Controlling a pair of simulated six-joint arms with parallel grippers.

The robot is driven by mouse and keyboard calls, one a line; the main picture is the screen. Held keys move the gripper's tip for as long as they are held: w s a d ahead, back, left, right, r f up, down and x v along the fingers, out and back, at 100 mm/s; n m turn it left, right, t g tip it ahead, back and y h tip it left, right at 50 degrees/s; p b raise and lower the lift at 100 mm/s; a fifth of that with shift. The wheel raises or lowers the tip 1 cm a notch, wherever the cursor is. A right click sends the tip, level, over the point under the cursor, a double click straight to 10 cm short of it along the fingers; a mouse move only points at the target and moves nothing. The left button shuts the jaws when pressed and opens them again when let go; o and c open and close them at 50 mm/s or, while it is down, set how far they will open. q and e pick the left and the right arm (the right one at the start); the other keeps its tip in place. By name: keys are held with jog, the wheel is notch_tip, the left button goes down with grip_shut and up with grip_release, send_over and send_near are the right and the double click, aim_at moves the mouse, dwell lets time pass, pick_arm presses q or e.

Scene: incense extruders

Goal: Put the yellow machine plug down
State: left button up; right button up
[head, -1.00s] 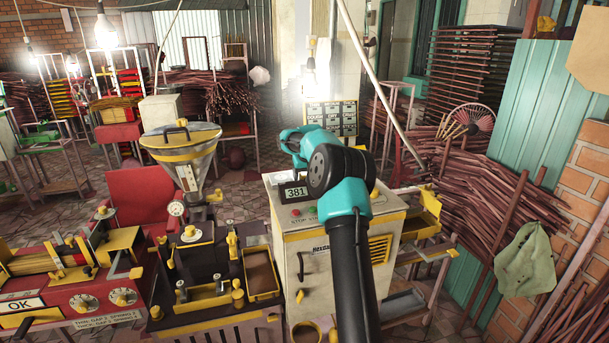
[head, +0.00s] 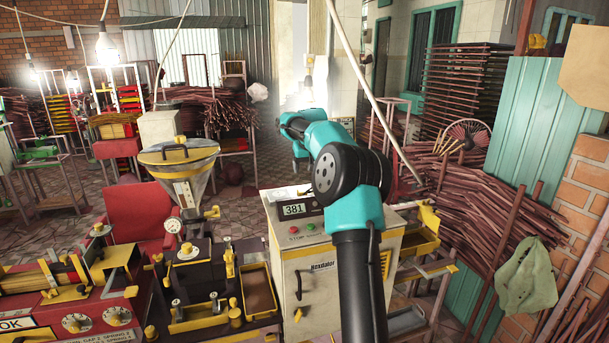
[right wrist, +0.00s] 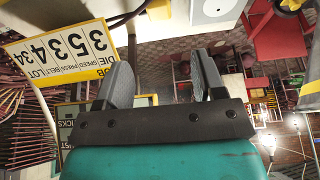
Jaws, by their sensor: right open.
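My right gripper (right wrist: 165,72) shows in the right wrist view with its two grey fingers wide apart and nothing between them. In the head view its teal arm (head: 350,190) rises in front of the white cabinet, and the fingertips do not show clearly. Several small yellow caps and knobs (head: 235,308) stand on the dark machine (head: 205,250) at the lower left. I cannot tell which of them is the yellow machine plug. A yellow part (right wrist: 158,9) shows at the top of the right wrist view. My left gripper is not in view.
The white cabinet (head: 305,272) with a 381 display stands right of the dark machine. A steel funnel (head: 180,160) rises behind that machine. A red machine (head: 70,300) is at the left. A yellow number board (right wrist: 62,55) hangs near my right gripper.

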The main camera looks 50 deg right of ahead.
jog(key=shift+s+r, duration=0.1)
jog(key=shift+r, duration=0.15)
dwell(0.5)
